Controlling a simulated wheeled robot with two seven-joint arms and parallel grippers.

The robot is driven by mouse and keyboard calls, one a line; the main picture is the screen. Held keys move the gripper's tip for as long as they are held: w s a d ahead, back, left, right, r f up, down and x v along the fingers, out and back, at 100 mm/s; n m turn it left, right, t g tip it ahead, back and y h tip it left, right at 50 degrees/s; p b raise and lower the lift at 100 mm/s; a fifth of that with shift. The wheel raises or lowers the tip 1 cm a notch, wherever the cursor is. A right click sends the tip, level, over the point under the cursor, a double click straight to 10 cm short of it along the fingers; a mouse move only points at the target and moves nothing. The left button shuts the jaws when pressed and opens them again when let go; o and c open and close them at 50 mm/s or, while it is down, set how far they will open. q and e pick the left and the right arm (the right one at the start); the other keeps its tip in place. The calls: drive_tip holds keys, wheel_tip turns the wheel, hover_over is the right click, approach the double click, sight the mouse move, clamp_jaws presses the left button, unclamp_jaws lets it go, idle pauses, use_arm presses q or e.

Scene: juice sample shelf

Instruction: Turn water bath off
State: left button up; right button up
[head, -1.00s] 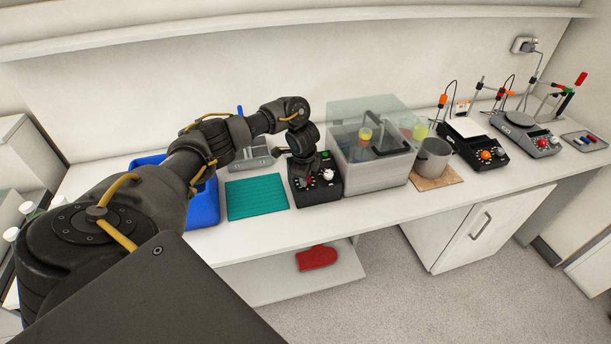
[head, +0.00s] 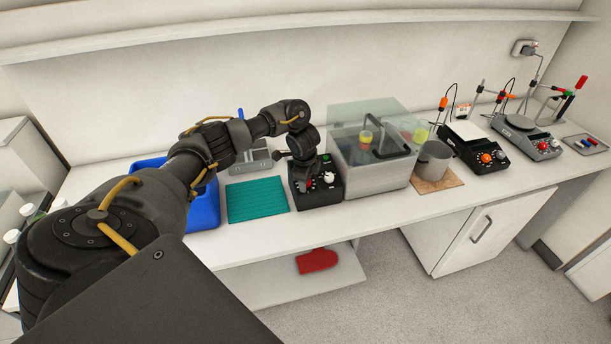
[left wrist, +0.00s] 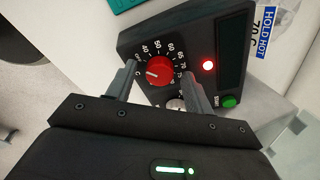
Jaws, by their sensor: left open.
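The water bath is a clear-lidded grey tank (head: 372,170) with a black control box (head: 322,194) at its left. In the left wrist view the box's sloped panel (left wrist: 180,40) carries a red dial knob (left wrist: 158,70) with temperature numbers around it. A red lamp (left wrist: 208,65) is lit, and a green START button (left wrist: 229,101) sits at the panel's edge. A pale metallic knob (left wrist: 176,104) is partly hidden by a finger. My left gripper (left wrist: 158,78) is open, its fingers either side of the red knob; contact cannot be told. My right gripper is not in view.
A teal mat (head: 257,199) and blue bin (head: 204,207) lie left of the control box. A grey pot (head: 434,160) stands right of the tank, with a black instrument (head: 480,150) beyond. The bench front before the box is clear.

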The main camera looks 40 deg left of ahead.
use_arm(q)
drive_tip(key=v, duration=1)
drive_tip(key=shift+r, duration=0.35)
drive_tip(key=shift+s, duration=0.1)
